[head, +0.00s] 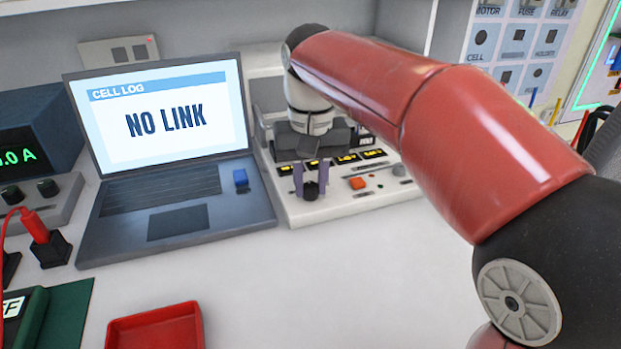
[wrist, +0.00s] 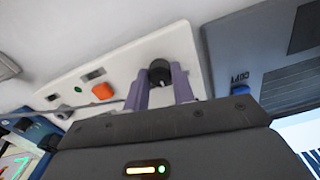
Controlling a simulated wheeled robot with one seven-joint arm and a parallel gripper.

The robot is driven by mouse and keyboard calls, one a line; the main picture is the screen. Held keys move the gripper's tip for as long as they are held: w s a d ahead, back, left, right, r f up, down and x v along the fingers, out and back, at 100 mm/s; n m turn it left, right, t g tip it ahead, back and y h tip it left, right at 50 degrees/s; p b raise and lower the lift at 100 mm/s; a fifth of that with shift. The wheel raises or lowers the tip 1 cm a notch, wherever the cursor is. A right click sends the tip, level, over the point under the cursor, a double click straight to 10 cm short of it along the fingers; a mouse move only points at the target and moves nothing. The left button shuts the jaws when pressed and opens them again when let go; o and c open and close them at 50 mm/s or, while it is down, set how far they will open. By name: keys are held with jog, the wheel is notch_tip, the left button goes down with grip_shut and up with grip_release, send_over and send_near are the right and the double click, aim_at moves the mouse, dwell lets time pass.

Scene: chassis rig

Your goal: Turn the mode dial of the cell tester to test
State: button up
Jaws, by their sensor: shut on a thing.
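The cell tester (head: 330,208) is a pale, low box behind and right of the laptop, partly hidden by my arm. Its black dial (head: 311,190) is on the left of the front panel. My gripper (head: 311,176) points down at the panel, and its two purple fingers are on either side of the dial. In the wrist view, the fingers (wrist: 160,88) close around the black dial (wrist: 159,71). The dial's mode labels and pointer cannot be read.
A laptop (head: 180,190) showing "NO LINK" stands just left of the tester, with a blue item on its right palm rest. An orange button (head: 357,183) is close right of the dial. A red tray (head: 155,328) lies at the front. The table front centre is clear.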

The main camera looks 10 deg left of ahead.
aim_at(311, 185)
jog(key=o, duration=1)
notch_tip(311, 185, up, 8)
jog(key=shift+f, duration=0.1)
